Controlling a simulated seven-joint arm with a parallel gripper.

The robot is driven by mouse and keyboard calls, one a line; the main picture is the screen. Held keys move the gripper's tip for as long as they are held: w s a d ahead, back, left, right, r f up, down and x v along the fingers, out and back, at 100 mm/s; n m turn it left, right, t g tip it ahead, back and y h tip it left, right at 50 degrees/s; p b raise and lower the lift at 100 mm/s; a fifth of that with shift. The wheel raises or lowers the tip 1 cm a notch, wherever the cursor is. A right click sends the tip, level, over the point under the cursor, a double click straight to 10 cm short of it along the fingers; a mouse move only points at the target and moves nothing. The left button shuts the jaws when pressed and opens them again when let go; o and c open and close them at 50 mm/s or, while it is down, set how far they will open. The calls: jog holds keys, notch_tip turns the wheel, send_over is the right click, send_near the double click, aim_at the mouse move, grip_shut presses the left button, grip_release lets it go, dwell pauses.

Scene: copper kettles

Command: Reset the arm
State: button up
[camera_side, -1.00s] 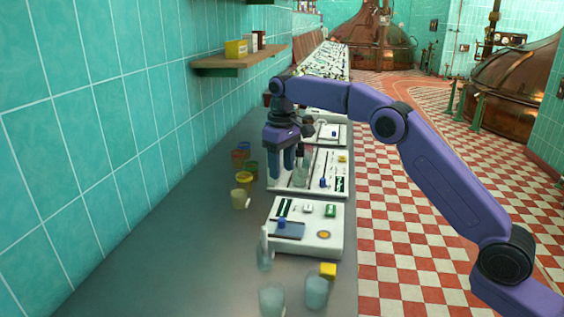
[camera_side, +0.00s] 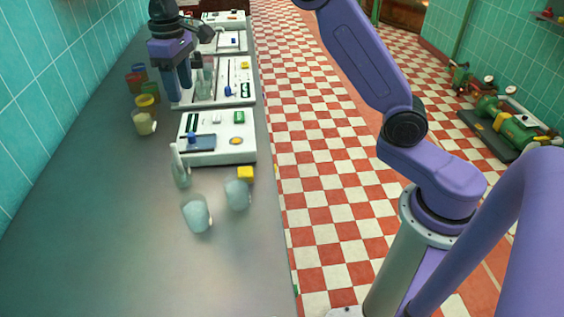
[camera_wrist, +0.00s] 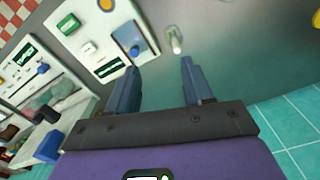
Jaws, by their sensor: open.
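My gripper (camera_side: 179,92) hangs fingers-down at the left edge of the middle white control box (camera_side: 232,92), on the grey bench. Its two blue fingers stand apart with nothing between them; the wrist view shows the same open fingers (camera_wrist: 158,68) over bare bench. A clear glass vessel (camera_side: 203,88) stands on that box, just right of the fingers. Whether a finger touches the box cannot be told. My arm's upper part runs out of the top of the side view.
Several coloured cups (camera_side: 146,101) and a pale mug (camera_side: 143,124) stand left, near the tiled wall. The near bench is clear.

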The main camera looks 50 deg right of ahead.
jog(key=s+n, duration=0.4)
jog(key=s, duration=1.7)
jog(key=s+d+f+n, duration=0.1)
jog(key=s+d+f, duration=0.2)
jog(key=s, duration=0.6)
jog(key=s+d+f+n, duration=0.2)
jog(key=s+d+f, duration=0.2)
jog(key=s+d, duration=0.3)
jog(key=shift+s, duration=0.95)
